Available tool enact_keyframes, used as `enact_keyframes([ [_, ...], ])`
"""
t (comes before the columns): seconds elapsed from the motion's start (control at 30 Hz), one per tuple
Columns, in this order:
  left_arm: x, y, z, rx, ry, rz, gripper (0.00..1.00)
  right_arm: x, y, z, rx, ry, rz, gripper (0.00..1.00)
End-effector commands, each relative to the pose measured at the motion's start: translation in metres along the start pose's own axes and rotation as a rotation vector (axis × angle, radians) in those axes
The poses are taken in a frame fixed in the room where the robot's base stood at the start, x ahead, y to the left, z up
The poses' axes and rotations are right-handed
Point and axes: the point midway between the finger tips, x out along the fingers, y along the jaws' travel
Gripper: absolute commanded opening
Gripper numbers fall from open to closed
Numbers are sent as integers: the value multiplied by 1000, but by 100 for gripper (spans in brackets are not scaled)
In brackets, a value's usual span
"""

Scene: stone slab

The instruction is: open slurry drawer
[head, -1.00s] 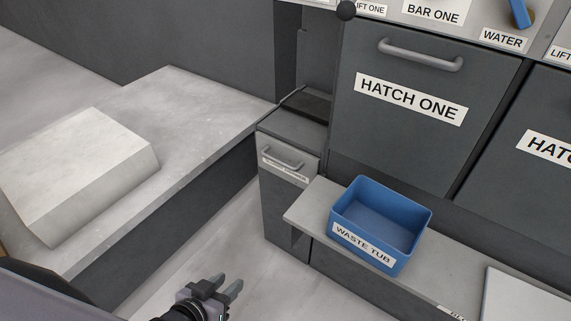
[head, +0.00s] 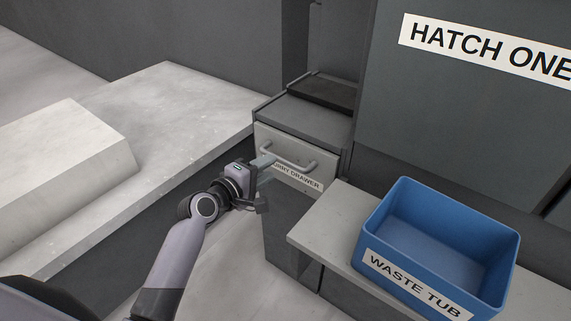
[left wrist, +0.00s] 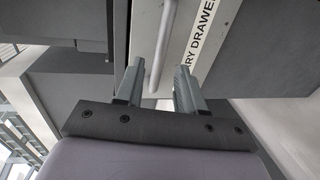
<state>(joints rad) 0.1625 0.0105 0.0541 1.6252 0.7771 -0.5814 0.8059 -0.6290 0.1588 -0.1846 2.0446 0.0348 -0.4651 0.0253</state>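The slurry drawer (head: 318,163) is a pale front panel with a label in a narrow grey cabinet, and it looks shut. Its bar handle (head: 296,163) also shows in the left wrist view (left wrist: 160,50). My left gripper (head: 264,170) is at the left end of the handle in the head view. In the left wrist view its two fingers (left wrist: 160,88) are open, with the handle's lower end between their tips and gaps at both sides. Part of the label is hidden by the gripper in the head view. My right gripper is not in view.
A blue waste tub (head: 386,246) stands on a grey ledge (head: 325,225) right of the drawer. A stone slab (head: 70,150) lies on a counter (head: 165,100) to the left. A panel labelled hatch one (head: 440,110) is at the upper right. The floor before the drawer is clear.

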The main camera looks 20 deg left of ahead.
Motion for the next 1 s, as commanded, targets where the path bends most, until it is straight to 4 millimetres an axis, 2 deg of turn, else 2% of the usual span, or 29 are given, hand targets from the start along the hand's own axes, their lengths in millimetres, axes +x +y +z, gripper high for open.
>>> enact_keyframes([
  [0.43, 55, -1, 0, 5, 0, -1, 38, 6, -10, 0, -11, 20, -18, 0],
  [0.6, 64, 0, 0, 5, 0, -1, 38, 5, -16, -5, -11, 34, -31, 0],
  [0.9, 65, 0, 0, 6, 1, -2, 38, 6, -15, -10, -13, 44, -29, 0],
  [0.97, 65, 0, 0, 6, 1, -2, 22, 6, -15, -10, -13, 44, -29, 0],
  [1.0, 65, 0, 0, 6, 1, -2, 9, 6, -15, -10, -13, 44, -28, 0],
])
